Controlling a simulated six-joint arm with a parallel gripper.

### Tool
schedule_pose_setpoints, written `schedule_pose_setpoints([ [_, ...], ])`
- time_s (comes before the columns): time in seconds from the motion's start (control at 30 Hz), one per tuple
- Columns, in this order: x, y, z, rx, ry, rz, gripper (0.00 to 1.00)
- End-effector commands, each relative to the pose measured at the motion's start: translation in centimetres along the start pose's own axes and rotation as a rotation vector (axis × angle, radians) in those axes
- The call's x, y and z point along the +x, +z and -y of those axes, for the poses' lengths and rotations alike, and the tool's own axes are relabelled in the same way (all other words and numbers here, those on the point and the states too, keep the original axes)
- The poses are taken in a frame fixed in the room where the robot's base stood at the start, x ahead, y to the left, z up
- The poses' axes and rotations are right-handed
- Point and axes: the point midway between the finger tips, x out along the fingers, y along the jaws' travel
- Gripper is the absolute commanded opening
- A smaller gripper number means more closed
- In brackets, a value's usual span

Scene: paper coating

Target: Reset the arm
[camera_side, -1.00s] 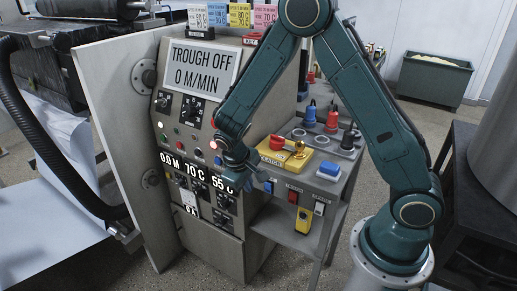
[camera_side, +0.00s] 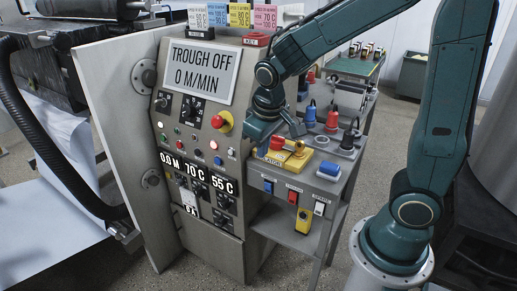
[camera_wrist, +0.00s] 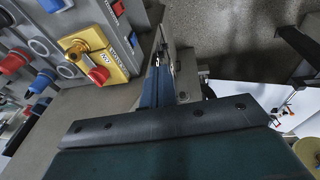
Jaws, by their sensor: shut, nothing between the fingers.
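My teal arm reaches in from the right in the side view and bends down at its end. My gripper (camera_side: 262,151) points down beside the control panel, just left of and above the yellow isolator box (camera_side: 296,160). The fingers are closed together with nothing between them. In the wrist view the narrow shut fingers (camera_wrist: 163,60) show past the dark gripper body. The yellow box with its red knob and brass switch (camera_wrist: 98,58) lies to their left, apart from them.
The control panel (camera_side: 231,176) stands left of my gripper; its screen (camera_side: 201,70) reads "TROUGH OFF 0 M/MIN". A red emergency button (camera_side: 222,121) sticks out from it. The grey cart (camera_side: 340,172) holds red, blue and black plugs.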

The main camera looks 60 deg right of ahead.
Motion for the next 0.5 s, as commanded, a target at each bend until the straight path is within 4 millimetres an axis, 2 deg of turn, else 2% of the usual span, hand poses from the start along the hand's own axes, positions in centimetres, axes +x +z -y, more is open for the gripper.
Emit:
schedule_pose_setpoints([
  [0.03, -1.1, 0.4, -0.2, 0.005, -0.01, -0.02, 0.0],
  [0.2, -4.0, 2.1, -0.5, 0.011, -0.044, -0.066, 0.0],
  [0.5, -8.3, 5.7, -0.8, 0.012, -0.096, -0.149, 0.0],
])
